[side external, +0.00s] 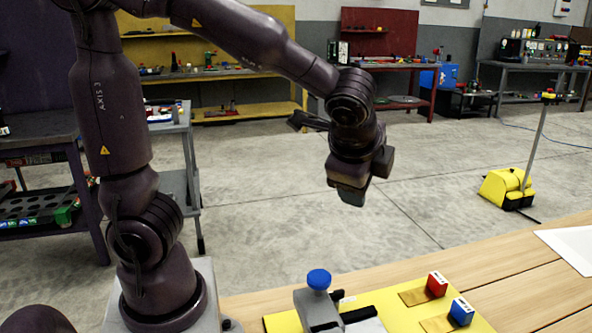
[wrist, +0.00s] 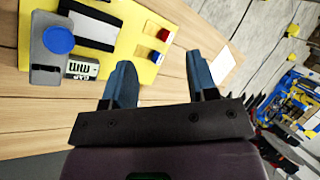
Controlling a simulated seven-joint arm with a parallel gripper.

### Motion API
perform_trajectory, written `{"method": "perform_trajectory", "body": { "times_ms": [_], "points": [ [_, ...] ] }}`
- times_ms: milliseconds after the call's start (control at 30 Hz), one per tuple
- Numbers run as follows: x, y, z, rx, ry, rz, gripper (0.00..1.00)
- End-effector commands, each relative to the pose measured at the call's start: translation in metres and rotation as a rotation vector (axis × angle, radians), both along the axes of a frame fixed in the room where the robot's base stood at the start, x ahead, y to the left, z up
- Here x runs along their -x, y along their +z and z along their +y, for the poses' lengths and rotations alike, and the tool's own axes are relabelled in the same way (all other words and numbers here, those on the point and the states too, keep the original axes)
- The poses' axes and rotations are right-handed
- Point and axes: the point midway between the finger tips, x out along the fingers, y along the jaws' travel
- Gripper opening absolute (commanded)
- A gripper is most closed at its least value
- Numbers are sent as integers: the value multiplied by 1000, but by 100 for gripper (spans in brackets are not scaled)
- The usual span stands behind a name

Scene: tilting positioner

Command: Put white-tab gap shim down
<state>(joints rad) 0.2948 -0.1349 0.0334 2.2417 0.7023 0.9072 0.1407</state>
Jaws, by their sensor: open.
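My gripper (side external: 350,194) is high above the floor side of the bench, well clear of the yellow plate. In the wrist view my gripper (wrist: 159,63) has its two blue fingers spread apart with nothing between them. A white block with dark lettering (wrist: 82,69), which looks like the white-tab gap shim, is beside the grey fixture (wrist: 47,42) with the blue round knob (wrist: 58,39). The fixture also shows in the side view (side external: 312,306). There a small white patch (side external: 347,299) sits behind it; most of that block is hidden.
A red-tab block (side external: 437,284) and a blue-tab block (side external: 461,311) stand on brassy patches at the right of the yellow plate (side external: 390,301). A white sheet (side external: 572,246) lies at the bench's right. The wooden bench (side external: 520,270) between them is clear.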

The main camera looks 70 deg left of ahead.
Motion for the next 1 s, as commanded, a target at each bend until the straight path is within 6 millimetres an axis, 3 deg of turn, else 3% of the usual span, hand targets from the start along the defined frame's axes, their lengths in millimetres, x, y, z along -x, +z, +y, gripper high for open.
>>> {"method": "perform_trajectory", "body": {
  "times_ms": [100,200,333,533,1000],
  "points": [
    [45,16,10,248,238,-99,53],
    [75,23,8,437,398,-172,53],
    [99,29,1,625,540,-246,53],
    [113,32,-7,751,624,-291,57],
    [113,32,-11,757,611,-281,57]
  ]
}}
